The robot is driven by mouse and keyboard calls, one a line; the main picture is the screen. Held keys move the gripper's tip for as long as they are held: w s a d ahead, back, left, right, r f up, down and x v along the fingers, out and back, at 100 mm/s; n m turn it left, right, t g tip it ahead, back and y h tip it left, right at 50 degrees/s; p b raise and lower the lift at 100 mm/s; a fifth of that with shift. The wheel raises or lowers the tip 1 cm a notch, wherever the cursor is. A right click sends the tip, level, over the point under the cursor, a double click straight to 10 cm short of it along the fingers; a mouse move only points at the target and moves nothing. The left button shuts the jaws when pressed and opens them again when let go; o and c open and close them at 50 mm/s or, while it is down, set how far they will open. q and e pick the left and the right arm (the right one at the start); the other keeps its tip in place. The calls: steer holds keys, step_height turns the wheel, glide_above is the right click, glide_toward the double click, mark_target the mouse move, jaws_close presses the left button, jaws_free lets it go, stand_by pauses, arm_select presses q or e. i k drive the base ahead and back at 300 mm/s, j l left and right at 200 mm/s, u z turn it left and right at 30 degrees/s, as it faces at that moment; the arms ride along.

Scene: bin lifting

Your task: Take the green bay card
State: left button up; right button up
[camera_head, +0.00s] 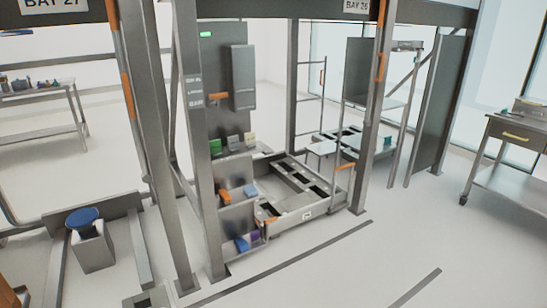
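A small green card (215,147) stands at the left end of a short row on the dark panel (213,85) inside the bay frame. A yellowish card (233,142) and a pale card (249,138) stand to its right. A separate bright green patch (206,34) is high on the same panel; I cannot tell whether it is a light or a label. Neither of my grippers shows in this view.
A grey post (205,160) stands just left of the cards. Holders below carry orange (224,195), blue (241,244) and purple pieces. A low metal frame (300,213) lies right of them. A blue-topped bin (93,248) is at left. Floor is clear at front right.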

mark_target(214, 145)
steer(key=i+l+u, duration=0.15)
steer(key=u, duration=0.15)
steer(key=i+l+u, duration=0.25)
steer(key=i+l, duration=0.1)
steer(key=l, duration=0.15)
steer(key=i+l, duration=0.1)
steer(key=l, duration=0.15)
